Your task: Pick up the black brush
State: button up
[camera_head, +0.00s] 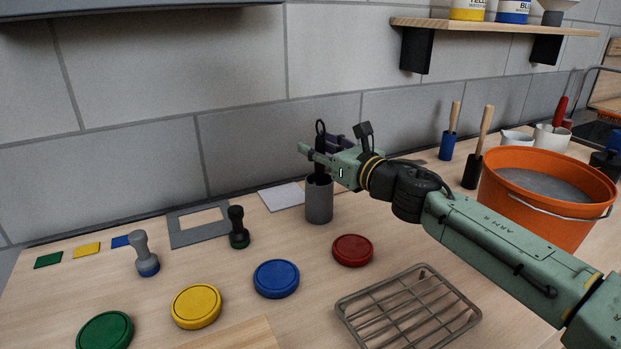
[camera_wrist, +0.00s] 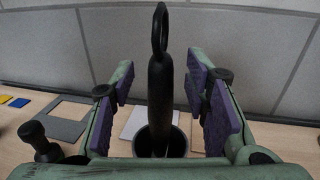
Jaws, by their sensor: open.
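The black brush (camera_wrist: 159,85) stands upright in a grey cup (camera_head: 319,204), with its looped end at the top. In the head view the upper part of the brush (camera_head: 320,140) shows above the cup, partly behind my gripper. My gripper (camera_wrist: 165,90) is open, with one purple-padded finger on each side of the brush handle. A gap shows between the handle and each pad in the wrist view. My gripper also shows above the cup in the head view (camera_head: 322,150). The lower end of the brush is hidden inside the cup.
Two stamps, one grey (camera_head: 143,253) and one black (camera_head: 238,228), stand left of the cup. Coloured round lids, such as the red one (camera_head: 352,250), lie in front. A wire rack (camera_head: 410,308) and an orange bucket (camera_head: 545,200) are to the right. The wall is close behind.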

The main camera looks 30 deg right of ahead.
jog(key=shift+s, duration=0.1)
grip_shut()
dwell(0.4)
